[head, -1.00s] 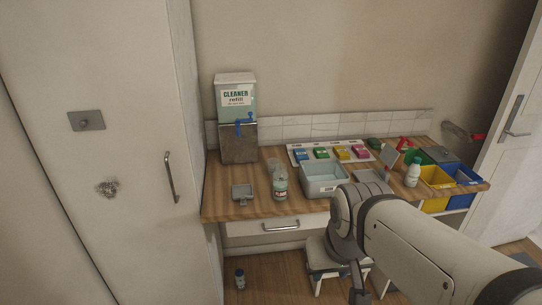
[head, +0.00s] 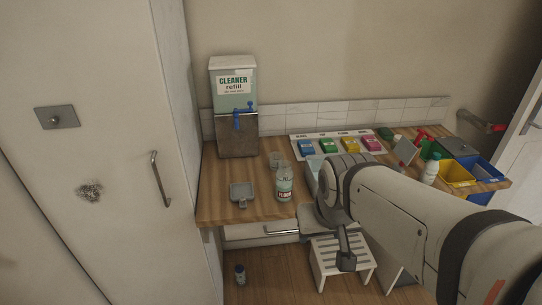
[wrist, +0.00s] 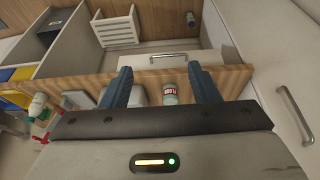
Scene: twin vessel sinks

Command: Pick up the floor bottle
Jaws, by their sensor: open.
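The floor bottle (head: 284,186) is a clear bottle with a white and red label reading FLOOR. It stands upright on the wooden counter (head: 225,208), left of the grey tub (head: 312,172). In the wrist view the bottle (wrist: 169,93) appears upside down, between my gripper's (wrist: 163,76) two blue fingers but beyond them, not visibly touched. The fingers are spread and empty.
A clear cup (head: 277,159) is close behind the bottle, and a small grey tray (head: 242,193) is to its left. The cleaner refill dispenser (head: 235,110) stands at the back. A small dark bottle (head: 240,274) stands on the floor near a white stool (head: 340,258).

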